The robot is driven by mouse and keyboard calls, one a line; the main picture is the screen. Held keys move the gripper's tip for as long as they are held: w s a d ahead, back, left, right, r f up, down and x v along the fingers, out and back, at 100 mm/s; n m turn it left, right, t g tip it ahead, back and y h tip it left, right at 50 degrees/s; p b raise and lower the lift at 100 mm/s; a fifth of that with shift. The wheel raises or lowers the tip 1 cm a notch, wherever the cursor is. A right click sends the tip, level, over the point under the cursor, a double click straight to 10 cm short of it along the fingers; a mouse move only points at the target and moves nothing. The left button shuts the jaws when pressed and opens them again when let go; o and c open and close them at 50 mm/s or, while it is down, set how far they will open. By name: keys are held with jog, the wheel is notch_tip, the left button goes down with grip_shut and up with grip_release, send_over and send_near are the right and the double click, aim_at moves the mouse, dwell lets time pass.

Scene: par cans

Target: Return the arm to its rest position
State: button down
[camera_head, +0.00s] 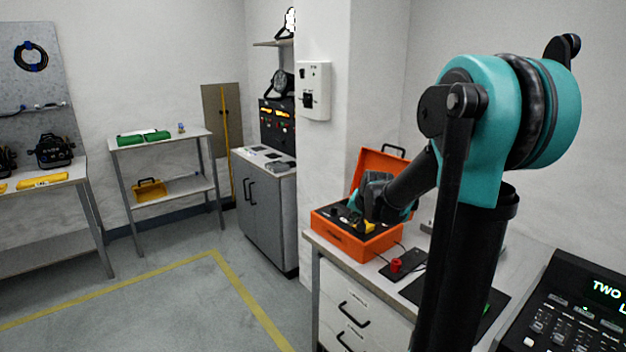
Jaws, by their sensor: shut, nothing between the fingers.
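My arm reaches from the right side of the view toward the middle, with teal and black links. Its dark end, with my gripper (368,212), is over the open orange case (345,240) on the workbench. My gripper is shut and seems to hold nothing. Its fingertips are small and dark against the case, so I cannot tell whether they touch anything inside. A yellow item (369,228) shows in the case close to my gripper.
The workbench (312,238) also bears a red knob (396,265) on a dark plate. A console (570,320) is at the lower right. A grey cabinet (265,215) stands beside the pillar (325,150). A shelf table (160,142) is further left. The floor (150,305) is clear.

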jog(key=s+d+f+n+g, duration=0.1)
jog(key=s+f, duration=0.2)
jog(key=s, duration=0.7)
jog(key=s+d+f+n+g+h, duration=0.1)
jog(key=s+f, duration=0.3)
jog(key=s, duration=0.6)
jog(key=s+d+f+n+g, duration=0.1)
jog(key=s+f, duration=0.3)
jog(key=s, duration=0.6)
jog(key=shift+s+n, duration=0.25)
jog(key=shift+n, duration=0.65)
jog(key=c, duration=2.3)
grip_release()
